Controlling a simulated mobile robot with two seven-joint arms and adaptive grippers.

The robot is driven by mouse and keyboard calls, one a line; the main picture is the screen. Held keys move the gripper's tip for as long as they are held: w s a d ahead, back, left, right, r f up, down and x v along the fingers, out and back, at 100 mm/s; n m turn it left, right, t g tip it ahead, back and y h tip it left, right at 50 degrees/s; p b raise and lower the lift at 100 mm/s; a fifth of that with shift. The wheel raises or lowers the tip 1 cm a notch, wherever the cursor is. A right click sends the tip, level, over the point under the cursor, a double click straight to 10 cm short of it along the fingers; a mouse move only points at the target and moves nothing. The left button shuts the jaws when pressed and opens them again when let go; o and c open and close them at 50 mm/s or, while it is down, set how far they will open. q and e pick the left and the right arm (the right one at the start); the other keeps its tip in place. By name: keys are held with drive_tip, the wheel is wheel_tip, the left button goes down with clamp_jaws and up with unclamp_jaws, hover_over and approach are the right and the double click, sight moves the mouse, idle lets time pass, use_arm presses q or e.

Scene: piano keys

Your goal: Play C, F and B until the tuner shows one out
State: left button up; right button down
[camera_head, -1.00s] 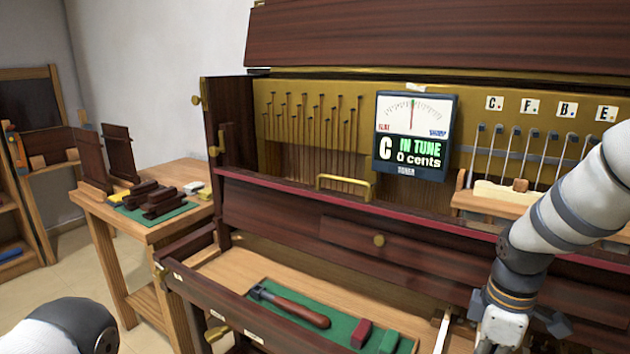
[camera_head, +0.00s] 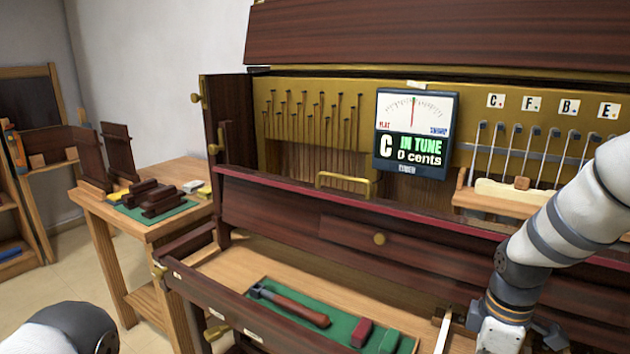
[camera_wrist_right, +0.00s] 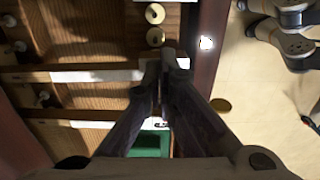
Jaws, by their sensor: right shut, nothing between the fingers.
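The tuner (camera_head: 414,134) on the open piano front reads C, IN TUNE, 0 cents, with its needle upright at the middle. Labels C (camera_head: 495,101), F (camera_head: 532,104), B (camera_head: 569,107) and E (camera_head: 607,110) sit above the row of tuning rods. A white key (camera_head: 443,330) shows at the lower edge of the head view. The right wrist view shows white strips (camera_wrist_right: 85,76) across the wooden key bed. My right gripper (camera_wrist_right: 160,75) is shut and empty over one strip; I cannot tell whether it touches. My left gripper is out of view.
A green tray (camera_head: 340,325) holds a hammer (camera_head: 290,305) and red and green blocks, left of my right arm. A side table (camera_head: 180,218) with dark wooden parts stands at left. The red-edged rail (camera_head: 300,189) runs across the piano front.

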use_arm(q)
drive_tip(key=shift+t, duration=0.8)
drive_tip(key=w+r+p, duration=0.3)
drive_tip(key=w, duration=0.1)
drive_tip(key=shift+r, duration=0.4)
use_arm(e)
wheel_tip(320, 180, up, 10)
